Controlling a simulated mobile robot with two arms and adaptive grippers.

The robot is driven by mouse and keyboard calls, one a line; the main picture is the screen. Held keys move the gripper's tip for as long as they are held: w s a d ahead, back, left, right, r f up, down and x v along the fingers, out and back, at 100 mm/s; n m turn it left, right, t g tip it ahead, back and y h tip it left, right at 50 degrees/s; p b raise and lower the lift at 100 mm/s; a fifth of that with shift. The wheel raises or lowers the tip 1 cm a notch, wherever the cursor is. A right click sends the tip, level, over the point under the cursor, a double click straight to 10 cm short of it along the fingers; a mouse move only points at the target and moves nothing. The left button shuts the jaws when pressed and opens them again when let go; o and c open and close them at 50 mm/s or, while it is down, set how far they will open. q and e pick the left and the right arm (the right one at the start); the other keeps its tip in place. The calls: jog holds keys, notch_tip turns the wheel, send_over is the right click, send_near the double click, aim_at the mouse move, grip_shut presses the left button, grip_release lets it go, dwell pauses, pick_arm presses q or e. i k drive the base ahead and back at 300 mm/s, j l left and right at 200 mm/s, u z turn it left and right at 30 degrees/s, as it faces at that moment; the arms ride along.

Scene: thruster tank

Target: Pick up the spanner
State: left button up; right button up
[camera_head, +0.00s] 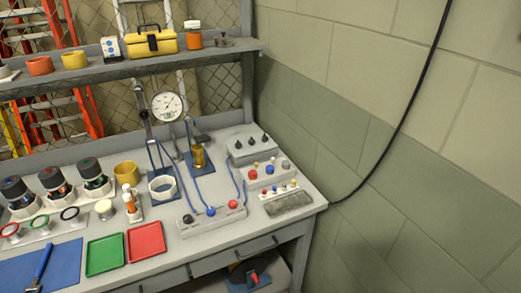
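A blue-handled tool (42,264) lies on the blue mat (68,262) at the lower left of the bench. It may be the spanner, but it is too small to tell for sure. Its lower end is close to the bottom edge of the picture. Neither of my grippers is in view.
A green tray (105,255) and a red tray (146,243) lie right of the mat. Behind are several dark-capped jars (53,183), a yellow cup (127,173) and a dial gauge (166,106). A shelf (190,58) overhangs the back; a block wall (385,190) bounds the right.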

aim_at(38, 272)
jog(key=j+u, duration=0.1)
jog(key=u, duration=1.6)
